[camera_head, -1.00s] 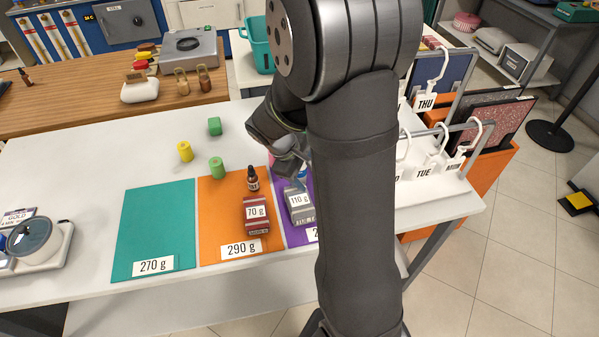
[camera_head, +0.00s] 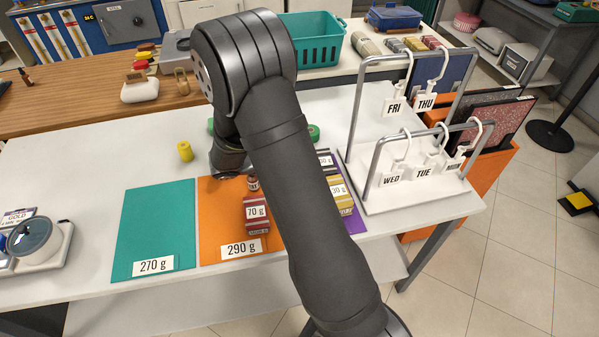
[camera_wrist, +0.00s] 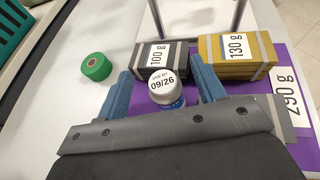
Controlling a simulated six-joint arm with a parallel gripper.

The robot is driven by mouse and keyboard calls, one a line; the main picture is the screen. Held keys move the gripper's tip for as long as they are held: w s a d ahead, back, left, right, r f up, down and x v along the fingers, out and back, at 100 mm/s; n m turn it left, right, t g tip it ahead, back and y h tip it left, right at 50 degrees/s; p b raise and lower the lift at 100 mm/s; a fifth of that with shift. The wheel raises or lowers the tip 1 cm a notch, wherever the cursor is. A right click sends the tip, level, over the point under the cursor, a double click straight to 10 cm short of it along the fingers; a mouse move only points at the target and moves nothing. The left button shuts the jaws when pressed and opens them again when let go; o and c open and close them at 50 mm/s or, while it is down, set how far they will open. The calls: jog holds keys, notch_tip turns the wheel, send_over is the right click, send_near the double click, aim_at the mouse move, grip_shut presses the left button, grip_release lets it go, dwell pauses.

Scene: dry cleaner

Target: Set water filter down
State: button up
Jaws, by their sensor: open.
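In the wrist view, a small bottle-like item, probably the water filter (camera_wrist: 172,103), has a white round top marked "USE BY 09/26" and a clear blue body. It appears upright over the purple mat (camera_wrist: 222,110); its base is hidden, so contact with the mat cannot be told. My gripper (camera_wrist: 167,88) is open, with one blue finger on each side of it. Whether either finger touches it is unclear. In the head view, my arm hides the filter and the fingertips; the purple mat (camera_head: 355,221) shows only at its right edge.
A grey 100 g block (camera_wrist: 165,58) and yellow 130 g block (camera_wrist: 238,57) lie just beyond the filter. A green roll (camera_wrist: 96,67) is at left. The orange mat (camera_head: 213,215) holds a red 70 g block (camera_head: 257,213). The teal mat (camera_head: 155,225) is clear. A hook rack (camera_head: 400,195) stands right.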

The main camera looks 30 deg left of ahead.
jog(key=shift+f, duration=0.45)
notch_tip(320, 180, down, 2)
jog(key=shift+f, duration=0.25)
jog(key=shift+x, duration=1.45)
jog(key=shift+r, duration=0.1)
jog(key=c, duration=1.2)
jog(key=shift+r, duration=0.1)
jog(key=shift+r, duration=0.45)
jog(key=r, duration=0.1)
jog(key=d+r, duration=0.1)
jog(key=r, duration=0.1)
jog(key=shift+w+r, duration=0.1)
jog(key=shift+r, duration=0.2)
jog(key=d+r, duration=0.2)
jog(key=d, duration=0.1)
jog(key=w+d+r, duration=0.1)
jog(key=d+r, duration=0.1)
jog(key=d, duration=0.2)
jog(key=d+r, duration=0.2)
jog(key=d, duration=0.1)
jog(key=shift+w+d+r, duration=0.15)
jog(key=shift+w+d, duration=0.05)
jog(key=shift+d, duration=0.15)
